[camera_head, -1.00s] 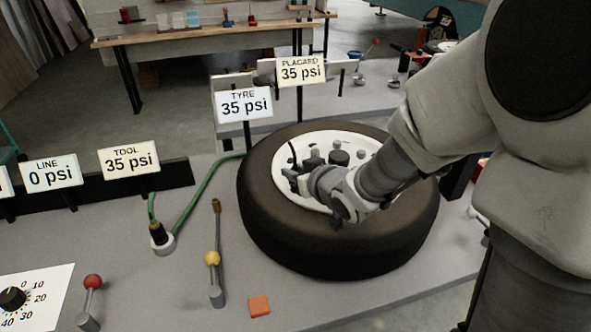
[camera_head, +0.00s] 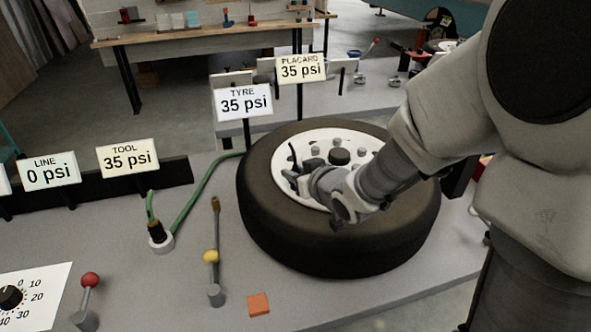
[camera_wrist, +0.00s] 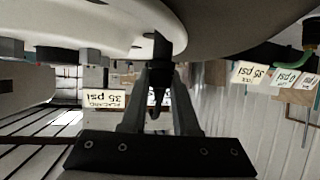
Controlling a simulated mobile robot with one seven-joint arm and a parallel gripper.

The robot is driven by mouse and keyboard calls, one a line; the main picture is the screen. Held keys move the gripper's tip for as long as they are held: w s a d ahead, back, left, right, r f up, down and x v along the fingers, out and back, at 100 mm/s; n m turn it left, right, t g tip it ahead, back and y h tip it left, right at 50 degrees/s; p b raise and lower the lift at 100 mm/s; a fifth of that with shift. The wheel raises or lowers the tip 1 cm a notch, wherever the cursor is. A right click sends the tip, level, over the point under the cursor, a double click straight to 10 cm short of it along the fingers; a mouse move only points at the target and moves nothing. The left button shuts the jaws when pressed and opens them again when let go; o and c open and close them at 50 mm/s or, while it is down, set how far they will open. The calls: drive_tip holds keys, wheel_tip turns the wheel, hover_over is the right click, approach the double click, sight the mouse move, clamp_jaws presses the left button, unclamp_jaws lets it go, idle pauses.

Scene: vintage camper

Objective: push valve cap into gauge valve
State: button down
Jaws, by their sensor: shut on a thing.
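The tyre (camera_head: 340,245) lies flat on the bench with its white rim (camera_head: 370,143) facing up. My gripper (camera_head: 288,176) is over the left part of the rim, at a thin dark valve stem (camera_head: 293,154). In the wrist view, my gripper (camera_wrist: 160,72) is shut on a small dark piece, seemingly the valve cap (camera_wrist: 157,92), between the two fingers. It is in line with the black valve stem (camera_wrist: 164,45) at the rim edge and appears to touch it. The exact contact is hidden by the fingertips.
A green hose (camera_head: 200,190) runs from a socket (camera_head: 160,240) to behind the tyre. Signs for tyre (camera_head: 243,102) and placard (camera_head: 302,68) read 35 psi.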

drive_tip(key=c, duration=0.6)
unclamp_jaws()
drive_tip(key=shift+f, duration=0.1)
drive_tip(key=v, duration=0.5)
drive_tip(key=shift+s+d, duration=0.1)
drive_tip(key=shift+d, duration=0.05)
drive_tip(key=shift+b+v, duration=0.95)
drive_tip(key=shift+b, duration=0.1)
drive_tip(key=shift+s+d+b, duration=0.2)
drive_tip(key=shift+s+b, duration=0.35)
drive_tip(key=shift+b, duration=0.15)
drive_tip(key=shift+r+b+v, duration=0.15)
drive_tip(key=shift+b+v, duration=0.35)
drive_tip(key=shift+v, duration=0.6)
drive_tip(key=shift+r+b+v, duration=0.15)
drive_tip(key=shift+b+v, duration=0.35)
drive_tip(key=shift+v, duration=0.55)
drive_tip(key=shift+b+v, duration=0.55)
drive_tip(key=shift+v, duration=1.8)
